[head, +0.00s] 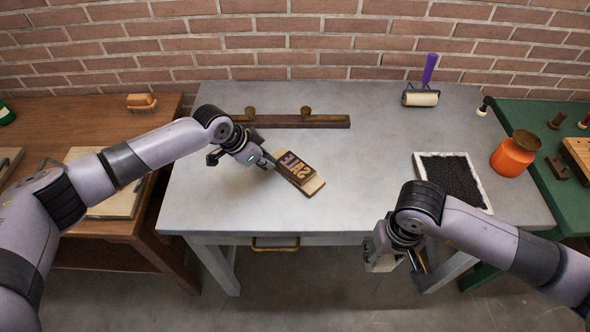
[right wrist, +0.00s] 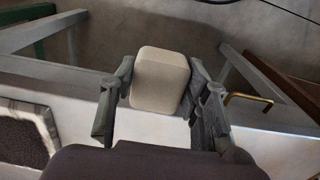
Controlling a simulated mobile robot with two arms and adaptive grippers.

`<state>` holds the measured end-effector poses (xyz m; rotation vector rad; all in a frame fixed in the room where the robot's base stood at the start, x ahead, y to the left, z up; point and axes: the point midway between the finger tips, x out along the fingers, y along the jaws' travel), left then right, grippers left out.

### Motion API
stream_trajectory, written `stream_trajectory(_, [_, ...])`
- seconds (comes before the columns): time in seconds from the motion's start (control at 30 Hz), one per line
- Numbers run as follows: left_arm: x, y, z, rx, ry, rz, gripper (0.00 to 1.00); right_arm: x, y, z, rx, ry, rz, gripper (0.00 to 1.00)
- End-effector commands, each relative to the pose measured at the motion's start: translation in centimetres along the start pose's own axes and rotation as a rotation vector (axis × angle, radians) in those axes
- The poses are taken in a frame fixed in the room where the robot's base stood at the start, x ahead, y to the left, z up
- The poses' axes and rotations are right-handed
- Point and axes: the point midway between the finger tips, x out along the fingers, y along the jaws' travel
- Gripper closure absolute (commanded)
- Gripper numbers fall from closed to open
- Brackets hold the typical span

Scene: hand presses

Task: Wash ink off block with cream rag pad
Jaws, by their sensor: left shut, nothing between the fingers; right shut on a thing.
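The block (head: 298,167) lies on the grey table (head: 230,205), its dark brown face up with raised tan mirrored letters, on a paler wooden base. My left gripper (head: 268,161) is shut and empty at the block's upper left edge; whether it touches the block is hard to tell. My right gripper (right wrist: 160,80) is shut on the cream rag pad (right wrist: 160,65), a rounded pale block between its fingers.
A white-rimmed tray with a dark surface (head: 484,201), an orange jar (head: 514,154) and a purple-handled roller (head: 422,97) are on the right. The table's front middle is clear.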

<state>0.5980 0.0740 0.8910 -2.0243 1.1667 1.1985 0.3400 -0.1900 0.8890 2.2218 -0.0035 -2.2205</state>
Motion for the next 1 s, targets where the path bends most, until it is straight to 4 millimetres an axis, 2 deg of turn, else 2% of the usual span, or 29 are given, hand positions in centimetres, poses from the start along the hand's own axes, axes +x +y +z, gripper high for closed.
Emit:
stream_trajectory(0.73, [-4.9,0.1,-2.7,0.0,-0.001,0.001,1.0,-5.4,0.0,0.0,0.0,0.0,0.0,0.8])
stream_trajectory(1.0, [-5.2,0.1,-2.8,0.0,-0.002,0.001,1.0,-5.8,0.0,0.0,0.0,0.0,0.0,0.8])
